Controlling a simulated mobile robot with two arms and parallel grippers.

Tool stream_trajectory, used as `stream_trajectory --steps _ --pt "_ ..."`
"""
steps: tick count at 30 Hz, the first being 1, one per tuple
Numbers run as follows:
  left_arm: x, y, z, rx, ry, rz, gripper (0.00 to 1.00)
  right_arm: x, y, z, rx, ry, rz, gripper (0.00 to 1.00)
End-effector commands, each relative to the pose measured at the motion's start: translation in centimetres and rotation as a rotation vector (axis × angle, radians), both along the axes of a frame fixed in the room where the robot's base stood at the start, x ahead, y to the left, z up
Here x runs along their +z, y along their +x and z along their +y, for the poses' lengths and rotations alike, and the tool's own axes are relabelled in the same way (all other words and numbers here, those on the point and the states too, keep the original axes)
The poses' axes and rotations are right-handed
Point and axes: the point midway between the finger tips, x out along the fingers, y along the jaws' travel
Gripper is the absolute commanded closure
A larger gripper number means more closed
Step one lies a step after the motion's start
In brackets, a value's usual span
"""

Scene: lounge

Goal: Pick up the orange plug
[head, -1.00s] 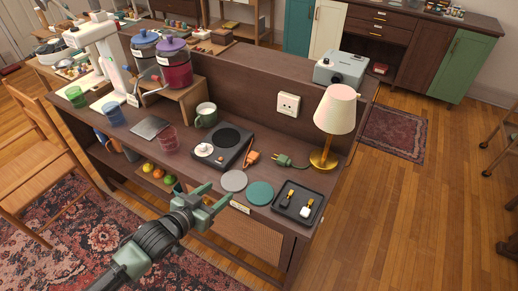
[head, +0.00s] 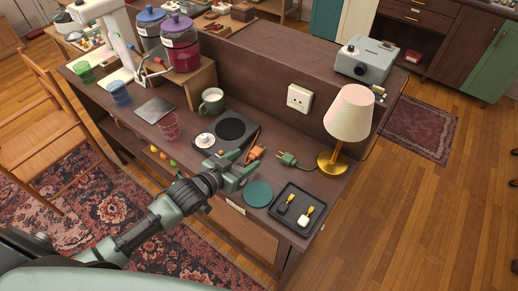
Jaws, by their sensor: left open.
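The orange plug (head: 257,152) lies on the wooden counter by the right edge of the black hot plate (head: 231,129). It is small and partly hidden behind my left gripper (head: 244,168). My left gripper is open, in front of the orange plug in the head view, with its fingers pointing towards it. I cannot tell whether they touch. A green plug (head: 286,158) with a cord lies to the right, near the lamp's foot. My right gripper is not in view.
A brass lamp (head: 331,164) stands right of the plugs. A black tray (head: 299,228) with two small yellow-topped items and a teal disc (head: 258,194) lie near the front edge. A green mug (head: 211,101) and a wall socket (head: 299,98) are behind.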

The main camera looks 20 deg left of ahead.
Motion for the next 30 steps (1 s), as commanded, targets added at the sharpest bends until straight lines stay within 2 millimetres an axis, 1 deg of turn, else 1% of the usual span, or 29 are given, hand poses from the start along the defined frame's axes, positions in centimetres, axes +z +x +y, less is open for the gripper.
stream_trajectory --steps 1,4,9,17,20,21,23,24,30 --pt "0.0 0.7 -0.2 0.001 0.0 -0.001 0.44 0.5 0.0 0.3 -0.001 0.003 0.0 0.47" --pt "-0.6 2.0 -0.7 0.001 0.0 -0.001 0.44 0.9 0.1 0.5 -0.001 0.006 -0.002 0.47" --pt "-1.5 3.6 -1.3 0.0 0.0 -0.002 0.44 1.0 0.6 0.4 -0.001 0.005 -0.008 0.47" --pt "-1.8 3.8 -1.4 0.0 0.001 0.0 0.44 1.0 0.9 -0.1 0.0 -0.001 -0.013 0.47" --pt "-1.8 3.8 -1.3 0.0 0.001 0.0 0.69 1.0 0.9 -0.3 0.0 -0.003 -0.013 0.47" --pt "-1.8 3.8 -1.3 0.0 0.001 0.0 0.8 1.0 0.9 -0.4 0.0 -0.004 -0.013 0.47" --pt "-1.8 3.8 -1.3 0.0 0.001 0.0 0.96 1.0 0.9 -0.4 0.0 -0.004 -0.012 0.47" --pt "-1.8 3.8 -1.3 0.0 0.001 0.0 1.0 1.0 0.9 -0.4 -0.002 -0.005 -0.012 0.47" --pt "-1.8 3.8 -1.3 0.0 0.001 0.0 1.0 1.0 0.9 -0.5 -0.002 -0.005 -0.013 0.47"
